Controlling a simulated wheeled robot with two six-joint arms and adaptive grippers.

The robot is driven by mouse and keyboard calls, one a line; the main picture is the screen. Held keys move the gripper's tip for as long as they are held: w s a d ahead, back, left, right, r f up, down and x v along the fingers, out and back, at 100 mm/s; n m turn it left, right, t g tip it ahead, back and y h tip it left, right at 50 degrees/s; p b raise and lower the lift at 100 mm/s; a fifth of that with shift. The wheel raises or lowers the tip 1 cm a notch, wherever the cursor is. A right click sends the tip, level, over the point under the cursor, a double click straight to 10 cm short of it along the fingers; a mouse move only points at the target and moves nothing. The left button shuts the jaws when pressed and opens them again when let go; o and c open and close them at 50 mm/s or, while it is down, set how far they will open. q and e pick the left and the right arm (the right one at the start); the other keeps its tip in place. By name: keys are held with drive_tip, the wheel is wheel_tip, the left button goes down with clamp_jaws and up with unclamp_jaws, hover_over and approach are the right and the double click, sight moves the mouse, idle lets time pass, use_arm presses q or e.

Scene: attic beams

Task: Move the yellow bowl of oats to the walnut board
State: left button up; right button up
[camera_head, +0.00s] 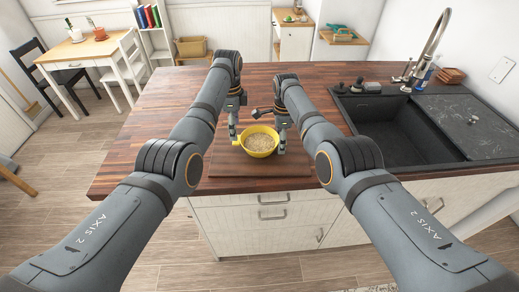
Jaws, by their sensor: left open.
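The yellow bowl (246,146) holds pale oats (262,143) and is upright over the back part of the walnut board (260,184). It looks to rest on the board, though its underside is hidden. My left gripper (238,127) is open at the bowl's left rim, pointing down. My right gripper (281,138) is at the bowl's right rim, also pointing down. Its fingers are too small and overlapped to tell whether they are open or touching the bowl.
The board lies at the front edge of a wooden countertop (155,120). A dark sink (400,128) with a tall faucet (430,45) is on the right, with small dark items (350,87) behind it. The counter's left and back are clear. A table (80,48) and chairs stand far left.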

use_arm(q)
wheel_tip(320, 180, up, 6)
drive_tip(key=shift+s+f, duration=0.1)
drive_tip(key=shift+f, duration=0.1)
use_arm(e)
wheel_tip(320, 180, up, 12)
idle(0.4)
idle(0.3)
